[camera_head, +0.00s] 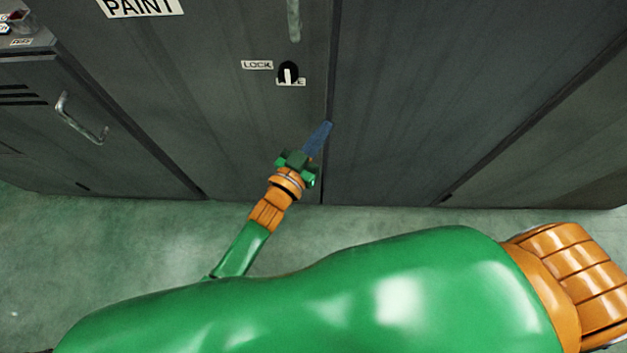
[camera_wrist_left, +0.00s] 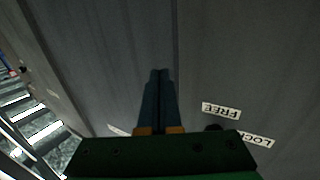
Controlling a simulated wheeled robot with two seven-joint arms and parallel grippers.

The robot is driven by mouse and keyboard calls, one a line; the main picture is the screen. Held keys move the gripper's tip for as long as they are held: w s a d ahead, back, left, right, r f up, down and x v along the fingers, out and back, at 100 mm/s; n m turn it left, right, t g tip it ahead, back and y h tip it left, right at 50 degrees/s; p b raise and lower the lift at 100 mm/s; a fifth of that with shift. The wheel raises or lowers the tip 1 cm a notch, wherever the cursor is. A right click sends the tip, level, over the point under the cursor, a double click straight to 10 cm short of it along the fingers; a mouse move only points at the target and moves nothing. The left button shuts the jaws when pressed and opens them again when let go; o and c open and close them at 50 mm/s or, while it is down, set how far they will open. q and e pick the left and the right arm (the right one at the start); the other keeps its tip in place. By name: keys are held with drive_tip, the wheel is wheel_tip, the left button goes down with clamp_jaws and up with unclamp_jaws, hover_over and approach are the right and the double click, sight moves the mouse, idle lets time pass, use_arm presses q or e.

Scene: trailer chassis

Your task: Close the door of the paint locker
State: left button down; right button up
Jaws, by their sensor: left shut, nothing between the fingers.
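The paint locker is a dark grey metal cabinet, and its door (camera_head: 225,110) bears a PAINT sign (camera_head: 141,6) at the top left. A pale vertical handle (camera_head: 294,18) is near the door's right edge. Below it is a round black latch knob (camera_head: 288,73) with a white pointer, between a LOCK label (camera_head: 257,65) and a partly covered FREE label (camera_head: 298,83). The door looks nearly flush with the panel to its right; I cannot tell whether a gap remains. My left gripper (camera_head: 328,124) is shut and empty, its blue fingertips at the door's right edge below the knob. The fingers (camera_wrist_left: 160,73) show together in the left wrist view.
A lower grey cabinet (camera_head: 40,110) with a bar handle (camera_head: 80,118) stands to the left. Grey panels (camera_head: 450,90) continue to the right. The green floor (camera_head: 110,240) in front is clear. My own green and orange arm links fill the bottom of the head view.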

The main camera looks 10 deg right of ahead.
use_arm(q)
drive_tip(key=s+a+p, duration=0.1)
drive_tip(key=s+a, duration=0.2)
drive_tip(key=s, duration=0.7)
drive_tip(key=s+a+f+n+g+y+p, duration=0.25)
drive_tip(key=a+f+y+p, duration=0.2)
drive_tip(key=a+f, duration=0.4)
drive_tip(key=s+a+f+n+g+y+p, duration=0.1)
drive_tip(key=s+a+f+g+y+p, duration=0.3)
drive_tip(key=a+f, duration=0.4)
drive_tip(key=s+a+f+n+g+y+p, duration=0.1)
drive_tip(key=s+a+f+g+y, duration=0.1)
drive_tip(key=s+a, duration=0.3)
drive_tip(key=s+a+f+n+g+y, duration=0.2)
drive_tip(key=s+a+f+g, duration=0.1)
drive_tip(key=s, duration=0.8)
drive_tip(key=shift+s+a+f+p, duration=0.25)
drive_tip(key=shift+a+f+p, duration=0.15)
drive_tip(key=shift+a+f, duration=0.5)
